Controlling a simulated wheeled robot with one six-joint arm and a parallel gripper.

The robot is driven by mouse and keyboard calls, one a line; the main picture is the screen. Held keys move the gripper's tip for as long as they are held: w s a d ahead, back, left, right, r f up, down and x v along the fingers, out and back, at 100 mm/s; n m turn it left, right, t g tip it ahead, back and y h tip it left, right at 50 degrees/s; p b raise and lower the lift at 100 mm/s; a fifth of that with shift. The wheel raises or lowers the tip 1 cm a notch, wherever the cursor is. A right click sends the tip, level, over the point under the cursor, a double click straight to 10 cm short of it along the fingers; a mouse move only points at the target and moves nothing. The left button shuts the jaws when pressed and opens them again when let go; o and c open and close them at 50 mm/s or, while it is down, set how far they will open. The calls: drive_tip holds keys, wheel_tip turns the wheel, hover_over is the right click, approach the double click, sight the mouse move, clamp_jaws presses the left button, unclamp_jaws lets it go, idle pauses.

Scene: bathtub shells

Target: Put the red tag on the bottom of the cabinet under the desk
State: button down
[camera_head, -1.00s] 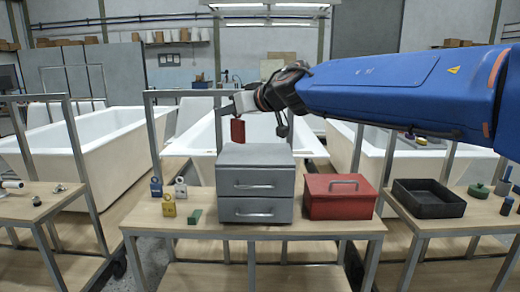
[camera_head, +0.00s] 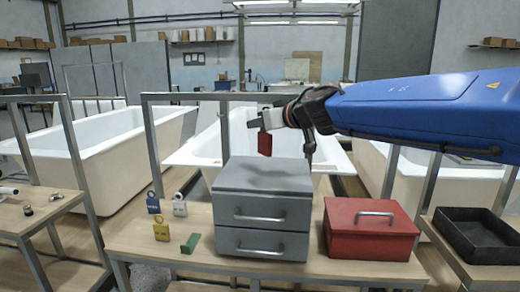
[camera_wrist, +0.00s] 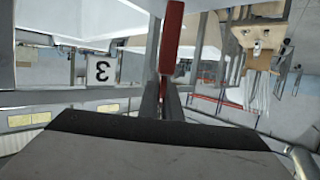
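The red tag (camera_head: 265,143) hangs from my gripper (camera_head: 257,122), above and behind the grey cabinet's top as seen in the head view. My gripper is shut on it, and the tag touches nothing else that I can see. The tag also shows in the wrist view (camera_wrist: 171,38) as a red strip at the fingers. The grey cabinet (camera_head: 265,212) stands on the wooden desk (camera_head: 140,236), with two drawers, one above the other, both shut. Their insides are hidden. Only a little of the space under the desk shows.
A red box (camera_head: 368,232) with a handle stands right of the cabinet. Blue (camera_head: 153,205), white (camera_head: 180,208) and yellow (camera_head: 161,231) padlock-like tags and a green block (camera_head: 190,243) lie left of it. A black tray (camera_head: 485,238) is on the right-hand table. Metal posts and bathtubs stand behind.

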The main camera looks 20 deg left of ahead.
sight(259, 143)
drive_tip(key=shift+f, duration=3)
drive_tip(key=shift+f, duration=0.1)
drive_tip(key=c, duration=2)
unclamp_jaws()
drive_tip(key=shift+s+d+r, duration=0.15)
drive_tip(key=shift+d+r, duration=0.05)
drive_tip(key=shift+d, duration=0.05)
drive_tip(key=v, duration=1.1)
drive_tip(key=shift+s+d+r, duration=0.1)
drive_tip(key=shift+s+d, duration=0.05)
drive_tip(key=shift+d, duration=0.1)
